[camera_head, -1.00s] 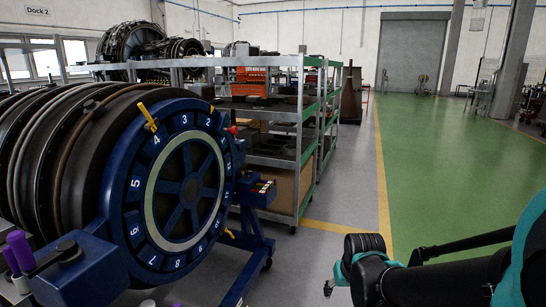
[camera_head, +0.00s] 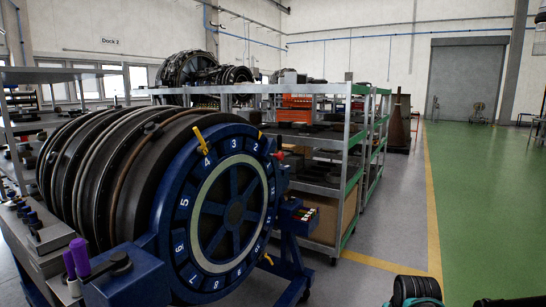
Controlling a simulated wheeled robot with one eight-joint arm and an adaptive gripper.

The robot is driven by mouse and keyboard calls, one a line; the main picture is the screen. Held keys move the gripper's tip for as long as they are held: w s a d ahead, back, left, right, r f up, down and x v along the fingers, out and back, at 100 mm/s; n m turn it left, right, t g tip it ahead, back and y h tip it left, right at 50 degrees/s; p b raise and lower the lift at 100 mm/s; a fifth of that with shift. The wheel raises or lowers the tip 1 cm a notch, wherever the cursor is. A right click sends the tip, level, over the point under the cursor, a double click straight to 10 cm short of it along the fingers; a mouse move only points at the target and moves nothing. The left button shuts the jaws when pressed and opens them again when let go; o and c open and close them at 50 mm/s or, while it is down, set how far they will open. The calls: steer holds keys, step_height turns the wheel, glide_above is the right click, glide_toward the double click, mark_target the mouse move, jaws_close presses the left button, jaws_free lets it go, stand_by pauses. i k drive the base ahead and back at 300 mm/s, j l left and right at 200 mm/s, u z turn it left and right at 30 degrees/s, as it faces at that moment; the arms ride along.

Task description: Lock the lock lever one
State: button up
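A large dark engine casing (camera_head: 95,165) lies on its side at the left. Its front carries a blue ring (camera_head: 184,215) with white numbers around a spoked hub (camera_head: 229,211). A yellow lever (camera_head: 201,139) stands out from the ring's upper left, near number 4. A smaller yellow lever (camera_head: 260,135) shows at the upper right, and another (camera_head: 268,259) at the lower right. I cannot tell which lever is lever one. Only part of my arm shows at the bottom right, well apart from the ring. My gripper is out of the picture.
A blue stand (camera_head: 130,284) holds the engine; purple-capped items (camera_head: 79,256) are on its left. A small blue tray (camera_head: 296,214) sits right of the ring. Metal shelving (camera_head: 338,207) stands behind it.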

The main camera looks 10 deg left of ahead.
mark_target(202, 150)
steer(key=k+j+u, duration=0.35)
steer(key=j+u, duration=0.2)
steer(key=j, duration=0.2)
steer(key=k+j+u, duration=0.15)
steer(key=j, duration=0.15)
